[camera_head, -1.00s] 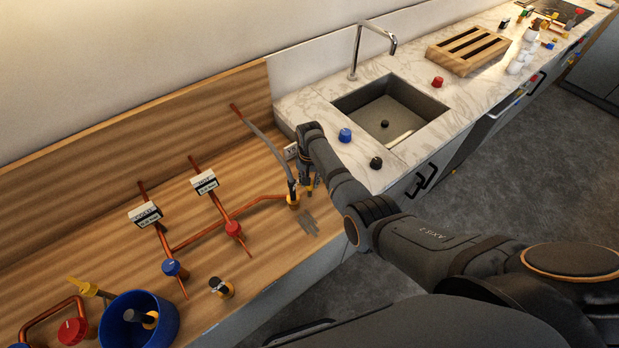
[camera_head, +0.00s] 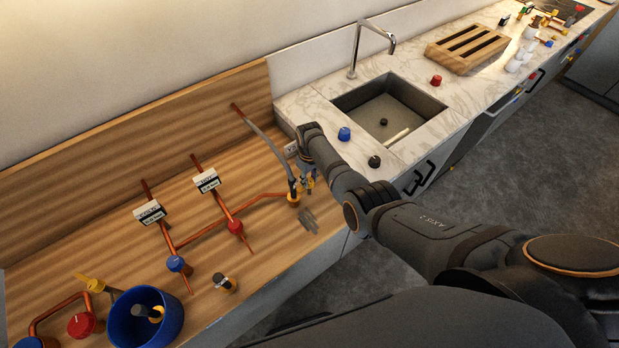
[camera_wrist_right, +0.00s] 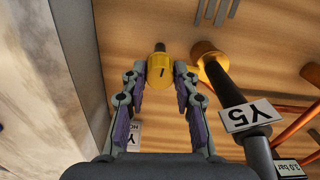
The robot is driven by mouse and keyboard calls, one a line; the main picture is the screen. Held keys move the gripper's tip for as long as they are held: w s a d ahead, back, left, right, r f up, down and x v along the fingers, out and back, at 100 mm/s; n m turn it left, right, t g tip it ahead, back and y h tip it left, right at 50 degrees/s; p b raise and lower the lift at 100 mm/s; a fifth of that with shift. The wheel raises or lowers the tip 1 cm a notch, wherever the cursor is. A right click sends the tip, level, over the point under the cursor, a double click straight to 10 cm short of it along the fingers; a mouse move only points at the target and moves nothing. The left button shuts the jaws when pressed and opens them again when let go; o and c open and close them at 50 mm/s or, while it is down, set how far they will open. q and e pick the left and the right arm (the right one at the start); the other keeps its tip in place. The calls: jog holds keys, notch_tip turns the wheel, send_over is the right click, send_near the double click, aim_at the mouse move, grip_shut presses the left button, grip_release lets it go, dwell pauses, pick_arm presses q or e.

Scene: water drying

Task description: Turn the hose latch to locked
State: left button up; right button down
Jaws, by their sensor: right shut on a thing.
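My right gripper (camera_head: 308,178) is beside the lower end of the grey hose (camera_head: 277,152). In the right wrist view, its fingers (camera_wrist_right: 161,78) are closed on the sides of a yellow latch knob (camera_wrist_right: 160,68) with a dark mark on its face and a dark stub at its far end. I take this knob for the hose latch; whether it reads locked cannot be told. A brass fitting (camera_wrist_right: 208,56) stands just right of it, carrying the dark hose with a Y5 tag (camera_wrist_right: 248,115). In the head view the gripper mostly hides the knob. My left gripper is not seen.
Copper pipes with a red valve (camera_head: 235,227) and a blue valve (camera_head: 176,264) lie left of the hose. A blue bowl (camera_head: 118,331) stands at front left. The sink (camera_head: 352,103) and loose knobs are to the right.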

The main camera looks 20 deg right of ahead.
aim_at(310, 180)
jog(key=shift+n, duration=0.7)
jog(key=c, duration=1)
grip_release()
notch_tip(310, 180, up, 12)
jog(key=shift+r, duration=0.1)
